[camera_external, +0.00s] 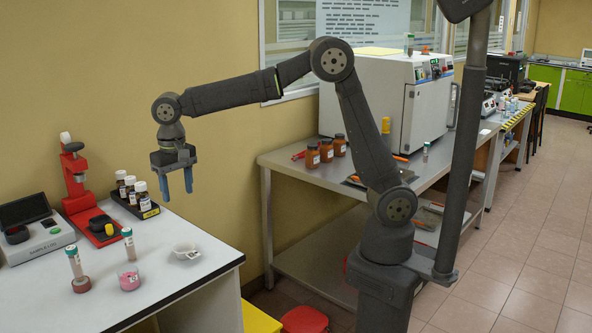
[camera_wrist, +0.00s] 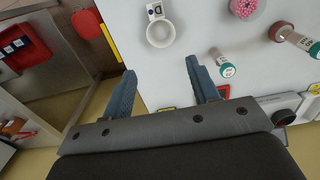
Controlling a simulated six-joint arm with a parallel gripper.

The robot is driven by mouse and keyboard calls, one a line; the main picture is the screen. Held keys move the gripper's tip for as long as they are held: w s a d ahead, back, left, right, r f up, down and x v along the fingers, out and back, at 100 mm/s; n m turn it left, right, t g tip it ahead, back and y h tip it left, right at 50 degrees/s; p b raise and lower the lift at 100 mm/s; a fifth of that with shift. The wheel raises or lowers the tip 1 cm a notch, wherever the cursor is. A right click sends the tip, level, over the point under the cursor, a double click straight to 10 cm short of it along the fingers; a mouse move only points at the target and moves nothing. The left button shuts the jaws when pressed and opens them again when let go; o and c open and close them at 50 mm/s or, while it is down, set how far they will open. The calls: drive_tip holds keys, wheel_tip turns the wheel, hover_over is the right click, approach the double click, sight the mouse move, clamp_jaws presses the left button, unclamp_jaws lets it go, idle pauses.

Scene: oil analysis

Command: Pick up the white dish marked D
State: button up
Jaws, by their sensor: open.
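The white dish marked D (camera_external: 184,248) sits on the white table near its right edge in the outside view. In the wrist view the dish (camera_wrist: 160,34) is a small round white cup at the top middle, with a tab bearing a D label pointing up. My gripper (camera_external: 176,186) hangs above the table's back part with its blue fingers pointing down. It is open and empty, and apart from the dish. In the wrist view the two fingers of my gripper (camera_wrist: 158,68) stand below the dish, with a gap between them.
A rack of brown bottles (camera_external: 133,196) and a red device (camera_external: 88,195) stand at the back. The table's right edge (camera_external: 225,266) is close to the dish.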

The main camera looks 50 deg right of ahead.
hover_over(192, 253)
drive_tip(key=f, duration=1.1)
drive_tip(key=shift+s+d, duration=0.2)
drive_tip(key=shift+s, duration=0.1)
drive_tip(key=shift+w+a+f, duration=0.1)
drive_tip(key=shift+a+f, duration=0.05)
drive_tip(key=shift+f, duration=1.45)
drive_tip(key=shift+w+a+f, duration=0.1)
drive_tip(key=shift+f, duration=1.5)
drive_tip(key=c, duration=1.1)
drive_tip(key=shift+o, duration=0.2)
drive_tip(key=shift+r, duration=0.1)
